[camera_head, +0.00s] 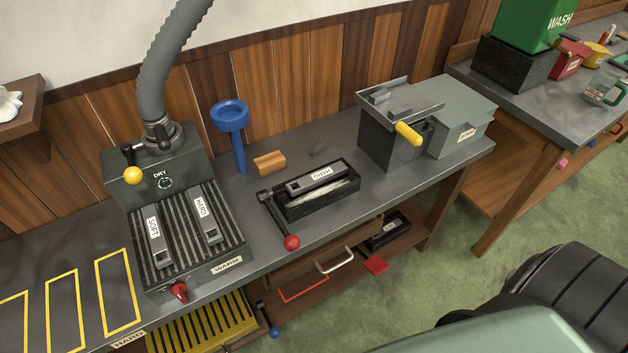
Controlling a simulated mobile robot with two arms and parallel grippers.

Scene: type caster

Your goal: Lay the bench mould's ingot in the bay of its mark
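The bench mould (287,211) is a dark open box in the middle of the bench, with a black lever ending in a red ball (291,242) at its left. A grey bar with a white label (309,184) lies along the mould's back part; the label is too small to read surely. A pale strip (318,196) shows in the mould's trough in front of it. Yellow-outlined bays (134,290) are marked on the bench at the lower left and look empty. A "HARD" label (128,338) is on the bench's front edge there. Neither gripper shows.
A ribbed "WARM" plate (184,222) carries bars marked SOFT (161,249) and HARD (206,218). A "DRY" unit (150,168) with a hose stands behind it. A blue funnel (230,115), wooden block (269,163) and grey machine (465,112) line the back. A shelf holds another dark box (385,235).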

